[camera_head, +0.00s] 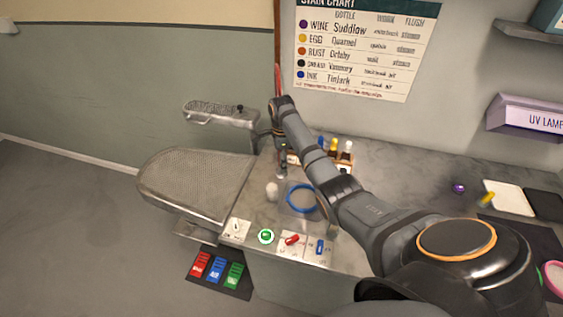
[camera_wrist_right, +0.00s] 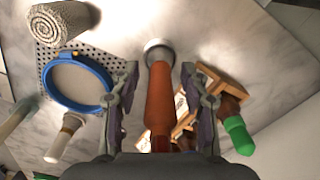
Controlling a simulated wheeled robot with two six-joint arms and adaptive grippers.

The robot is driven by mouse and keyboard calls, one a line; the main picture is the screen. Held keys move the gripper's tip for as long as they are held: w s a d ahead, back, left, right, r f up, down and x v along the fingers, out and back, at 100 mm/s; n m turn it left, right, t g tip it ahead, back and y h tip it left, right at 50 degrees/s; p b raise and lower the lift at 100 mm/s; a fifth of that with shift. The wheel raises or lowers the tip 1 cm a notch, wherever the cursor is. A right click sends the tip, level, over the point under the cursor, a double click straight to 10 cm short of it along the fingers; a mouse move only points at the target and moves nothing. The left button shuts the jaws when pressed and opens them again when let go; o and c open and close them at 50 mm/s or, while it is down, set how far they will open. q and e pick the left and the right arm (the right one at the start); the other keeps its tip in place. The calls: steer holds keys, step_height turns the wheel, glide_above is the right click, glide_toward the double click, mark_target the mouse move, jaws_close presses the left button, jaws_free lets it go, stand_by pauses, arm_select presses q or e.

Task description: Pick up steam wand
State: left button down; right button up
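In the right wrist view an orange-brown rod-like handle, which I take as the steam wand (camera_wrist_right: 159,100), runs up the middle to a round grey end (camera_wrist_right: 158,50) at the counter. My right gripper (camera_wrist_right: 159,72) has its fingers on either side of the handle, with gaps visible, so it is open. In the head view my right gripper (camera_head: 279,140) points down at the back of the counter, beside the wooden bottle rack; the wand there is hidden or too small to tell. My left gripper is not in view.
A wooden rack (camera_wrist_right: 222,84) with bottles stands close to the right finger. A blue ring (camera_head: 302,210) and a white roll (camera_head: 272,190) lie in front. A mesh pressing board (camera_head: 190,180) is at left. Coloured switches (camera_head: 292,240) line the front edge.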

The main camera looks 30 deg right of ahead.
jaws_close()
steer(key=shift+r, duration=0.1)
steer(key=shift+w+r, duration=0.1)
steer(key=shift+r, duration=0.15)
steer(key=r, duration=0.1)
steer(key=s+r, duration=0.1)
steer(key=r, duration=0.1)
steer(key=shift+a+r, duration=0.2)
steer(key=shift+r, duration=0.05)
steer(key=s+a+r+p, duration=0.6)
steer(key=s+r+p, duration=0.2)
steer(key=s+p, duration=0.3)
steer(key=shift+s+a+r+p, duration=0.15)
steer(key=shift+a+r+p, duration=0.2)
steer(key=shift+p, duration=0.75)
